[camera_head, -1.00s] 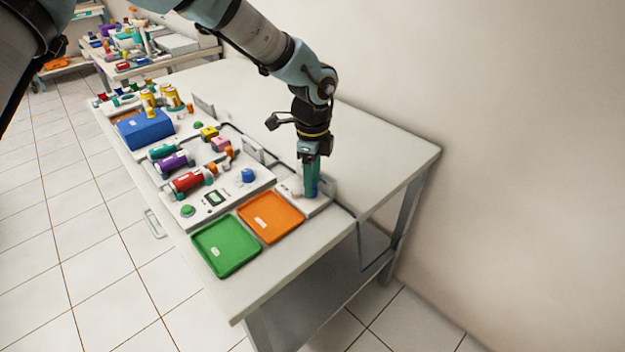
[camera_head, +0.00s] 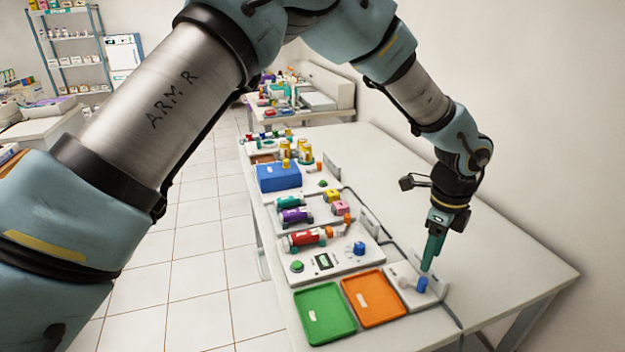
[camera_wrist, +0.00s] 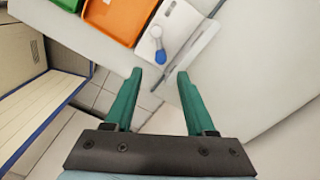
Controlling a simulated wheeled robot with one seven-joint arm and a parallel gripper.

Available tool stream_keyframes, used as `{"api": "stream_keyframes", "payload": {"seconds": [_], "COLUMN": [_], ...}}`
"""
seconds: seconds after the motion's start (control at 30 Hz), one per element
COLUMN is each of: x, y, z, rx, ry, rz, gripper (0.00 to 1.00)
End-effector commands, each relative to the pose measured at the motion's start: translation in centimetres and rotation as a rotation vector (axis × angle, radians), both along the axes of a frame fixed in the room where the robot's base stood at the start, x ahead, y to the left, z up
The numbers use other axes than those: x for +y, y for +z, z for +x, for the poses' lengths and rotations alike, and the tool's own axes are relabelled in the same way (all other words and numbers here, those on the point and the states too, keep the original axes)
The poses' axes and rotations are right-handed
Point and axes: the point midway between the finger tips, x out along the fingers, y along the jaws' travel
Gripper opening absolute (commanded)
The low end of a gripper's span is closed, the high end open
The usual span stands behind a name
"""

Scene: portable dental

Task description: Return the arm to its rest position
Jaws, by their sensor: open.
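My gripper (camera_head: 433,252) is at the right of the head view, above the table, with its green fingers pointing down. In the wrist view my gripper (camera_wrist: 157,80) has its two green fingers apart with nothing between them. In the head view the fingers are seen edge-on, near a small blue-tipped piece (camera_head: 421,285) on a white plate (camera_head: 408,292). In the wrist view this blue-tipped piece (camera_wrist: 160,55) lies beyond the fingertips, apart from them. My arm reaches across the head view from the lower left.
A green tray (camera_head: 324,314) and an orange tray (camera_head: 374,297) lie at the table's near end. A blue box (camera_head: 279,177) stands farther back. A wall is at the right. The right part of the table (camera_head: 500,250) is bare.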

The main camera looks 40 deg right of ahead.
Motion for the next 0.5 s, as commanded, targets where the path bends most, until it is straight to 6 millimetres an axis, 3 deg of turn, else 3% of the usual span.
{"api": "stream_keyframes", "payload": {"seconds": [0.17, 0.27, 0.37, 0.5], "x": [0.2, 1.1, 3.5, 9.4], "y": [0.1, 0.6, 1.6, 3.4], "z": [0.5, 3.0, 7.8, 16.0], "rx": [-0.002, -0.008, -0.019, -0.034], "ry": [0.014, 0.091, 0.255, 0.587], "rz": [0.000, 0.001, 0.002, 0.002], "gripper": [0.55, 0.55, 0.55, 0.55]}}
